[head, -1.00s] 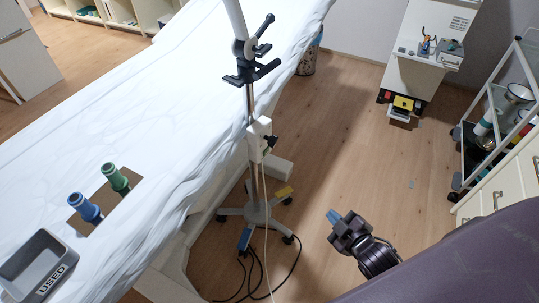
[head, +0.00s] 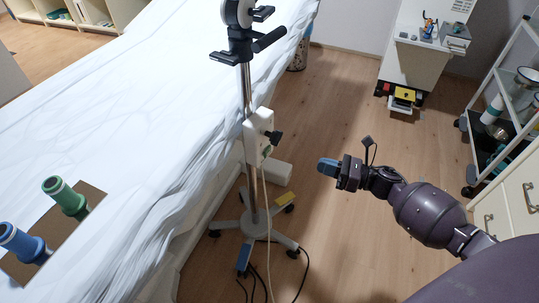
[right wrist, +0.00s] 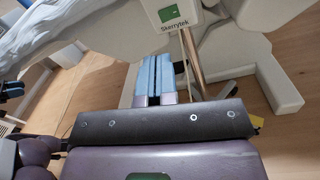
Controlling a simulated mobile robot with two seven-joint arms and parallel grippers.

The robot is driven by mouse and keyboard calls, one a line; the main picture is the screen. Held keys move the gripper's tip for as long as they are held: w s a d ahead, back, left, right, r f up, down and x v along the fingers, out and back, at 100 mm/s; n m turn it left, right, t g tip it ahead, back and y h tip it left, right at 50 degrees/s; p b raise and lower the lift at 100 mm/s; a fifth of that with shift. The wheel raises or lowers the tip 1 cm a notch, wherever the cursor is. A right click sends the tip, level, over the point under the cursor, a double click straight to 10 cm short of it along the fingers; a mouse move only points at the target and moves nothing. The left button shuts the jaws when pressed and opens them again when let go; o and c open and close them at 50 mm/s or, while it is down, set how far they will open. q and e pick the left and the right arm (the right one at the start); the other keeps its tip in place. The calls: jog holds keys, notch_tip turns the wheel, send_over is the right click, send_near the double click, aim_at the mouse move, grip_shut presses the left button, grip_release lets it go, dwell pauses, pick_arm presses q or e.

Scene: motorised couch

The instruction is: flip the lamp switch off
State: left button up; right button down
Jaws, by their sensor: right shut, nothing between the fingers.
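A lamp stand with a metal pole (head: 247,90) stands beside the couch. A white box (head: 258,126) is fixed to the pole, with a black knob (head: 274,138) at its side and a small green patch low on it. In the right wrist view the box (right wrist: 190,20) shows a green switch-like square (right wrist: 172,14) above a "Skerrytek" label. My right gripper (head: 326,167) has blue fingertips, is shut and empty, and points left toward the pole. It is apart from the box, to its right and lower in the picture. The fingertips (right wrist: 160,78) also show below the box in the wrist view. My left gripper is out of view.
The couch with a white sheet (head: 130,110) fills the left; blue (head: 22,243) and green (head: 66,198) bottle-like items rest on it. Cables and a wheeled base (head: 255,228) lie under the pole. A white trolley (head: 505,105) stands at right. The floor between is clear.

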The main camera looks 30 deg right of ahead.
pick_arm(q)
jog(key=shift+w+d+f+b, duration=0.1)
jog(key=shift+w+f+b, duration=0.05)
jog(key=shift+b, duration=0.25)
pick_arm(e)
jog(key=n, duration=0.1)
jog(key=w+n+g, duration=0.1)
jog(key=f+n+y, duration=0.1)
jog(key=n, duration=0.1)
jog(key=shift+w+d+g, duration=0.3)
jog(key=shift+w+d, duration=0.05)
jog(key=shift+w, duration=0.05)
jog(key=b, duration=0.1)
send_near(266, 152)
jog(key=x, duration=0.6)
jog(key=shift+w+a+f, duration=0.1)
jog(key=shift+w+f, duration=0.15)
jog(key=shift+f, duration=0.1)
jog(key=shift+w+a, duration=0.35)
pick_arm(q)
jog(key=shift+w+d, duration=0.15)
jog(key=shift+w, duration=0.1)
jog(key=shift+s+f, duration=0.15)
pick_arm(e)
jog(key=shift+r, duration=0.1)
